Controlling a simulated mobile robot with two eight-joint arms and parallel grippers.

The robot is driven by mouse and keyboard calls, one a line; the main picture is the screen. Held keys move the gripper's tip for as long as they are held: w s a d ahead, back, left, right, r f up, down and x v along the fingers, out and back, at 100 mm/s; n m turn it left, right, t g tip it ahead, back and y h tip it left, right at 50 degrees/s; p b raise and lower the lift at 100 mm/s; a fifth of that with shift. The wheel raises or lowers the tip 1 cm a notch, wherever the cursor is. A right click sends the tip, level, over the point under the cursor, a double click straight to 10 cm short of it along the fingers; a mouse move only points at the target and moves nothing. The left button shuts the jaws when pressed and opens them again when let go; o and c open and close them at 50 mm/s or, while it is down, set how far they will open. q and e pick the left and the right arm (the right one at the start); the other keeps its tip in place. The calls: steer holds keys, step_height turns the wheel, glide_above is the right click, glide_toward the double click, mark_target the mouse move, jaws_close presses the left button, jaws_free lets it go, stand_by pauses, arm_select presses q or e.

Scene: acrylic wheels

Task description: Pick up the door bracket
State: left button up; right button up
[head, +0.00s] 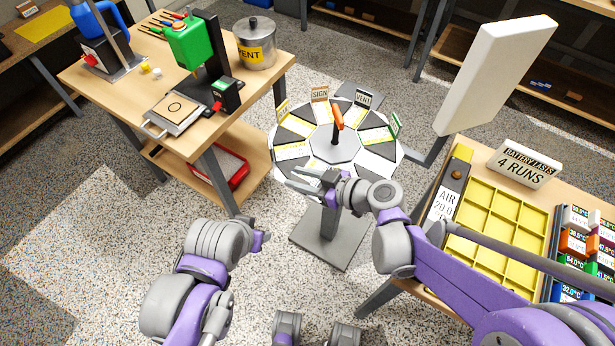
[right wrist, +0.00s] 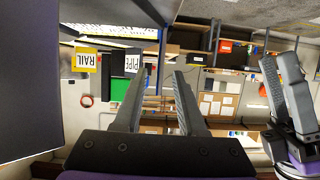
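A round turntable (head: 336,148) with black and white sectors stands in the middle of the head view. It carries upright cards, including a SIGN card (head: 320,95) and a VENT card (head: 363,98), and an orange-topped centre post (head: 337,117). I cannot pick out a door bracket or a card reading DOOR. My right gripper (head: 290,178) is at the turntable's near left edge, fingers apart and empty; in the right wrist view (right wrist: 157,65) RAIL (right wrist: 85,60) and PIPE (right wrist: 131,63) cards show beyond it. My left gripper (head: 264,238) is lower, left of the pedestal; its fingers are unclear.
At right, a table holds a yellow compartment tray (head: 497,228) and a battery sign (head: 524,163). A white panel (head: 495,75) rises behind it.

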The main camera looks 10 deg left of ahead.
steer(key=shift+x, duration=1.5)
steer(key=shift+w, duration=0.1)
jaws_close()
steer(key=shift+r, duration=0.1)
